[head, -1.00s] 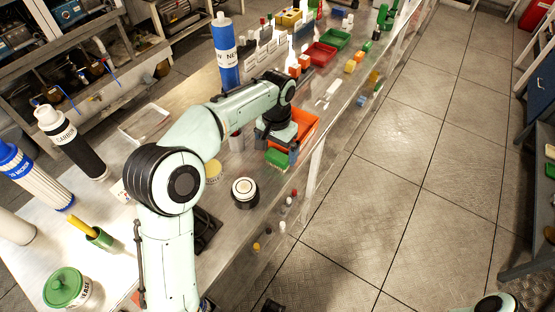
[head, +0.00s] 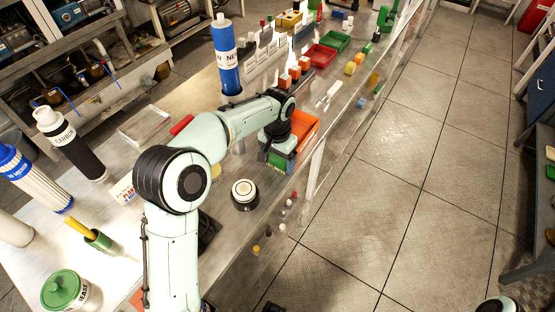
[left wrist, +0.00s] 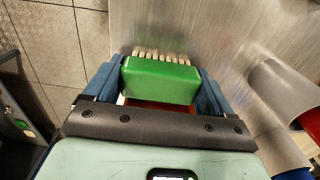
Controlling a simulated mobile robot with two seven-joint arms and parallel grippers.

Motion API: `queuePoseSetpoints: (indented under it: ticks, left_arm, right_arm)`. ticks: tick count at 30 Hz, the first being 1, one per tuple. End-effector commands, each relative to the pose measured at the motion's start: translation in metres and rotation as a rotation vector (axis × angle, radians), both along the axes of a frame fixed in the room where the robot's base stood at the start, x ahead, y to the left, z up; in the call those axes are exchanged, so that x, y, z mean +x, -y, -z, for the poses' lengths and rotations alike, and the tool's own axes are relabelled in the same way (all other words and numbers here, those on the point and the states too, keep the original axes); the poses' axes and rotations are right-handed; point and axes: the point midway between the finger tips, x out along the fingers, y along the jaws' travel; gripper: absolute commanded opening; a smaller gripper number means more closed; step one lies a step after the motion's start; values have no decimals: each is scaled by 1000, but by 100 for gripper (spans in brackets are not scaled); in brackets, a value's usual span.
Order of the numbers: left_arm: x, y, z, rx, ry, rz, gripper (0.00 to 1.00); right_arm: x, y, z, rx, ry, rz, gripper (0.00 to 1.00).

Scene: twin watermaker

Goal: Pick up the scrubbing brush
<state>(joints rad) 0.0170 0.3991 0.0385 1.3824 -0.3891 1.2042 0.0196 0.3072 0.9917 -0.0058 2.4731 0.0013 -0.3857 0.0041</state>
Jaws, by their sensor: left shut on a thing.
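The scrubbing brush is a green block with pale bristles. In the left wrist view the brush (left wrist: 160,80) sits between the two blue fingers of my left gripper (left wrist: 161,85), its bristles on the side away from the palm. In the head view my left gripper (head: 276,153) is over the right part of the bench, next to the orange bin, and a bit of the green brush (head: 280,161) shows beneath it. The gripper is shut on the brush. I cannot tell how far the brush is above the bench.
The orange bin (head: 305,125) stands close beside the gripper. A round black-and-white pot (head: 244,194) is nearer on the bench. A tall blue cylinder (head: 226,60) stands behind the arm.

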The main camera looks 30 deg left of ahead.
Motion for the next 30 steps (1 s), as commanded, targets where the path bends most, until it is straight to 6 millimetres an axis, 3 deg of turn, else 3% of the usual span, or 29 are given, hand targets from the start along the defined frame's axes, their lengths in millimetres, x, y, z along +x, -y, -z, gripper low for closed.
queuePoseSetpoints:
  ticks: [5, 11, 24, 30]
  left_arm:
    - [0, 0, -6, 0, 2, 0, 53]
    - [1, 0, -30, 0, 5, 0, 53]
    - [2, 0, -145, -1, 7, 0, 53]
    - [1, 0, -183, 0, 4, 0, 53]
  right_arm:
    - [0, 0, -1, 0, 0, 0, 43]
    - [2, 0, -5, 0, 2, 0, 43]
    - [12, 0, -34, 0, 14, 0, 43]
    - [19, 0, -48, 0, 22, 0, 43]
